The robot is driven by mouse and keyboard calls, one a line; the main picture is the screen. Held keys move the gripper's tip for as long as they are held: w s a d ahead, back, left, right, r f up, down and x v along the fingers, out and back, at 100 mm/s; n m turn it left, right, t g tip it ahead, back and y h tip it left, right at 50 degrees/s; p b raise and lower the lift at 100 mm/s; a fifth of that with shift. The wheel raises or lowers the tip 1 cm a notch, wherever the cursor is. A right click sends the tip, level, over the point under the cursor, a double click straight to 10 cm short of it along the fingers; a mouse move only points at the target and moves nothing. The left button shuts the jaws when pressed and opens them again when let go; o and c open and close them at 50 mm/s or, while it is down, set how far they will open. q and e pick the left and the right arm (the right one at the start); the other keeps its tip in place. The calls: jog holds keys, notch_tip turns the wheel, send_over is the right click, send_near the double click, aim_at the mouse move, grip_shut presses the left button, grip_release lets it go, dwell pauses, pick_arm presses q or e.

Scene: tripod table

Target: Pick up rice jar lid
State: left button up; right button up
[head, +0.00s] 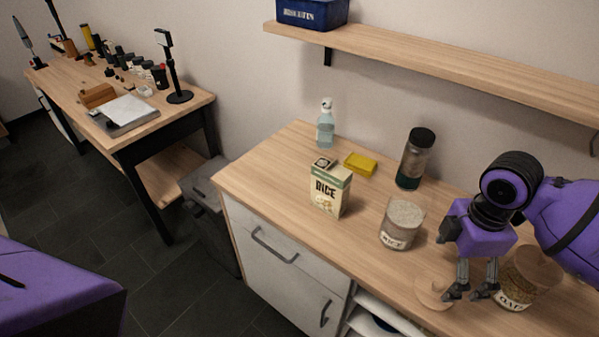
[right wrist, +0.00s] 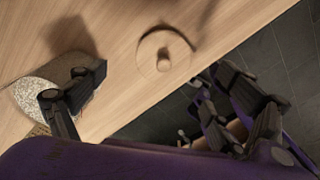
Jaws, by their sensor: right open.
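The round wooden lid (head: 431,292) with a small knob lies flat on the counter near its front edge. It also shows in the right wrist view (right wrist: 165,54), top centre, apart from the fingers. The rice jar (head: 401,225) is clear glass, filled with pale grain and without a lid, behind and left of my right gripper. My right gripper (head: 470,295) points down, open and empty, just right of the lid and low over the counter; whether a fingertip overlaps the rim is hard to tell. My left gripper is not in view.
A lidded oats jar (head: 527,278) stands close right of my right gripper. A shelf (head: 450,64) runs above.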

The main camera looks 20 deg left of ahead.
aim_at(437, 283)
jog(key=shift+s+f, duration=0.2)
jog(key=shift+f, duration=0.3)
jog(key=shift+s+f, duration=0.15)
jog(key=shift+f, duration=0.3)
jog(key=shift+s+a+f, duration=0.1)
jog(key=shift+s+f, duration=0.1)
jog(key=shift+f, duration=0.4)
jog(key=f, duration=0.4)
jog(key=shift+w+a, duration=0.15)
jog(key=shift+a, duration=0.1)
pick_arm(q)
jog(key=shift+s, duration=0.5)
pick_arm(e)
jog(key=shift+c, duration=1.3)
jog(key=c, duration=0.8)
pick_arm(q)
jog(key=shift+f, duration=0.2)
pick_arm(e)
jog(key=c, duration=0.4)
jog(key=shift+o, duration=0.2)
